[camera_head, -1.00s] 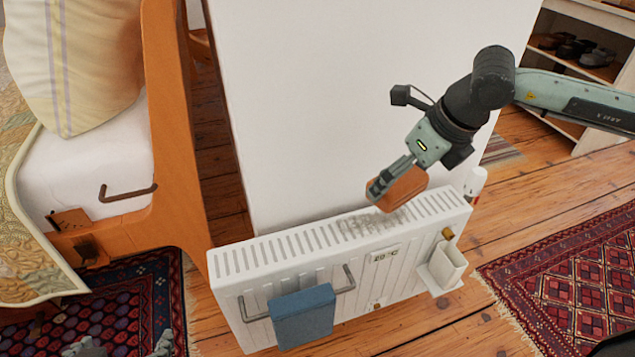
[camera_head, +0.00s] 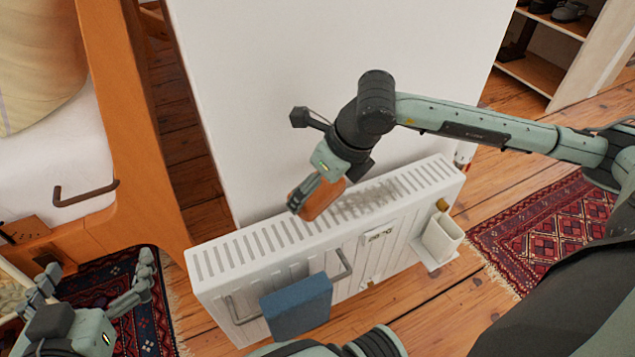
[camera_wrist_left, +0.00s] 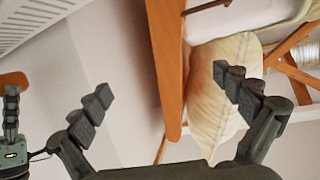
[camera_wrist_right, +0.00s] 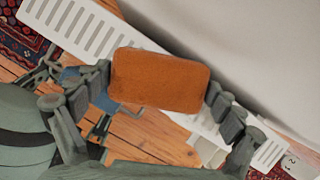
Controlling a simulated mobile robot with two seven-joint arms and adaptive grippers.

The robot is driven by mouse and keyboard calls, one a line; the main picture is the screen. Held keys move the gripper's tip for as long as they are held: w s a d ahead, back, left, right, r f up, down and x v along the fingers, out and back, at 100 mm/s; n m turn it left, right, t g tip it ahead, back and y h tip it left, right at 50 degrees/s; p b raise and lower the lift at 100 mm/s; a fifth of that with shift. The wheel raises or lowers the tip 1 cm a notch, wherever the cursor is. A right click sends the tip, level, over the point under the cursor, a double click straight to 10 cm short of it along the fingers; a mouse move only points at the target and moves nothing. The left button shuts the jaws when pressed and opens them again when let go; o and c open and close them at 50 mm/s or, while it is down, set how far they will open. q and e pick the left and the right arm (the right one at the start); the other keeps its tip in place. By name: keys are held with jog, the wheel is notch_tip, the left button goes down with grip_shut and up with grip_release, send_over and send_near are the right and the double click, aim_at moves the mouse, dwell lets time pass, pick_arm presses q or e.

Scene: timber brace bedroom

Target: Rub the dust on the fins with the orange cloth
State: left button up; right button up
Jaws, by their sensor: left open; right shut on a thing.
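The orange cloth (camera_head: 323,198) is a thick block-like pad held in my right gripper (camera_head: 304,197), which is shut on it. In the right wrist view the orange cloth (camera_wrist_right: 160,80) spans between both fingers. It is over the white radiator (camera_head: 330,236), at the top grille's fins; I cannot tell if it touches them. A grey dust patch (camera_head: 368,198) lies on the fins just right of the cloth. My left gripper (camera_head: 92,285) is open and empty at the lower left, apart from the radiator; its spread fingers also show in the left wrist view (camera_wrist_left: 165,100).
A blue cloth (camera_head: 297,307) hangs on the radiator's front rail. A white holder (camera_head: 441,238) is mounted at its right end, near a brass valve knob. A white wall (camera_head: 330,70) rises behind. The wooden bed frame (camera_head: 130,120) stands to the left.

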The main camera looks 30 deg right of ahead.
jog(key=b, duration=0.2)
send_over(319, 220)
notch_tip(319, 220, down, 4)
jog(key=shift+a+f, duration=0.1)
pick_arm(q)
jog(key=d+r+t+h, duration=0.4)
jog(key=d+r+t, duration=0.1)
jog(key=r, duration=0.6)
jog(key=shift+s+d+r+t, duration=0.15)
jog(key=shift+s+r+t, duration=0.25)
pick_arm(e)
jog(key=shift+f, duration=0.1)
pick_arm(q)
jog(key=shift+f+b, duration=1.15)
jog(key=shift+b, duration=0.15)
pick_arm(e)
jog(key=shift+f, duration=1.05)
